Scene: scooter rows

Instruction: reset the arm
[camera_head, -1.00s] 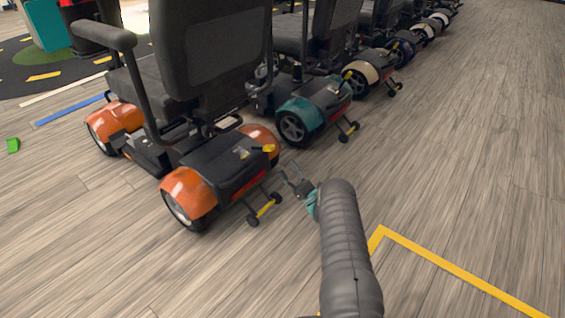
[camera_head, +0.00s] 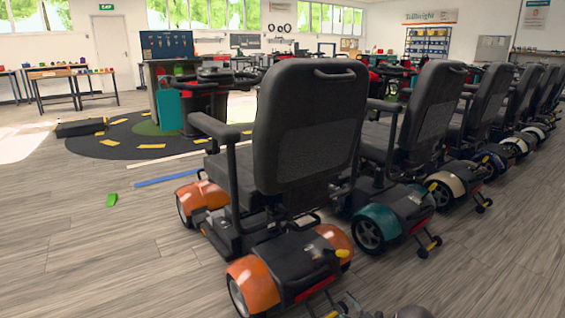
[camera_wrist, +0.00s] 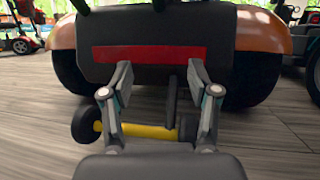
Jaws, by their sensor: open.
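My gripper (camera_wrist: 159,76) is open in the wrist view, its two fingers apart and pointing at the back of the orange scooter (camera_head: 255,284). A yellow bar (camera_wrist: 146,131) with small black wheels shows low between and behind the fingers; I cannot tell any contact. The scooter's red rear strip (camera_wrist: 150,54) lies ahead of the fingertips. In the head view, only the tip of my gripper (camera_head: 352,304) and a bit of my arm show at the bottom edge, just behind the scooter.
A teal scooter (camera_head: 378,226) stands to the right, with several more in a row beyond it. Workbenches stand far back. Floor at lower left and far right is clear.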

